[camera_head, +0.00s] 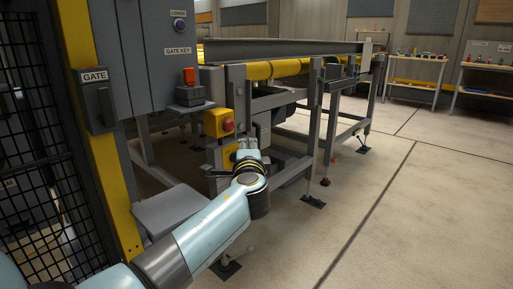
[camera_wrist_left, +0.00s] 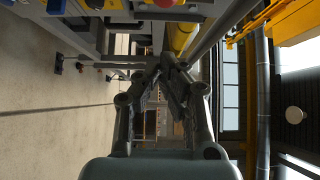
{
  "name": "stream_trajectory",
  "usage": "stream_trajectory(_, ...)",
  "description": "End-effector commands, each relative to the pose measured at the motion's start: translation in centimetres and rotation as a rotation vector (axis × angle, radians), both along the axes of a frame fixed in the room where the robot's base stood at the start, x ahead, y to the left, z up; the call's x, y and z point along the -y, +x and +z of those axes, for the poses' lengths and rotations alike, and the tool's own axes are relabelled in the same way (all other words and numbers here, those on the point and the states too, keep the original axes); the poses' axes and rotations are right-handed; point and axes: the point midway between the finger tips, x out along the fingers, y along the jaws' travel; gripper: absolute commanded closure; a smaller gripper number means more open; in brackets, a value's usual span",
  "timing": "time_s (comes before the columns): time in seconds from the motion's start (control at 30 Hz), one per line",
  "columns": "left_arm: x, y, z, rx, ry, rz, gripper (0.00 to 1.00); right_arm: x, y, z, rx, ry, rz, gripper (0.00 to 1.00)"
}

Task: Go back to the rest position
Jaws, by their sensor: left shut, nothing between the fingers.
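My left arm comes in from the lower left in the head view. My left gripper (camera_head: 248,149) is beyond the wrist, in front of the machine frame and just below the yellow emergency-stop box. In the left wrist view the fingers of the left gripper (camera_wrist_left: 160,74) are shut with nothing between them. My right gripper is in neither view.
A yellow box with a red button (camera_head: 228,126) is on the grey machine frame (camera_head: 313,125) close to my left gripper. A grey control cabinet (camera_head: 150,50) and yellow gate post (camera_head: 104,150) stand left. Workbenches (camera_head: 412,82) stand far right. The floor (camera_head: 430,210) at right is clear.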

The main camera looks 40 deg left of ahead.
Motion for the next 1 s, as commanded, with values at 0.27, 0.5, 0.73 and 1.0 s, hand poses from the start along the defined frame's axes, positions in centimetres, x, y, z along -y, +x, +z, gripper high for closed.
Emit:
stream_trajectory(0.27,0.0,-0.3,-0.3,-0.008,0.000,0.000,1.00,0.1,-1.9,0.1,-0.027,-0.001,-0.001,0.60)
stream_trajectory(0.5,0.0,-6.3,-9.8,-0.216,-0.070,0.001,1.00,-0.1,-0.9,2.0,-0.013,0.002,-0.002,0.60)
stream_trajectory(0.73,1.4,-18.1,-25.4,-0.504,-0.358,0.018,1.00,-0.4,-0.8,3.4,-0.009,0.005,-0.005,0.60)
stream_trajectory(1.0,4.6,-36.9,-38.1,-0.745,-0.761,0.162,1.00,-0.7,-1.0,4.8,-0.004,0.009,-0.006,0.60)
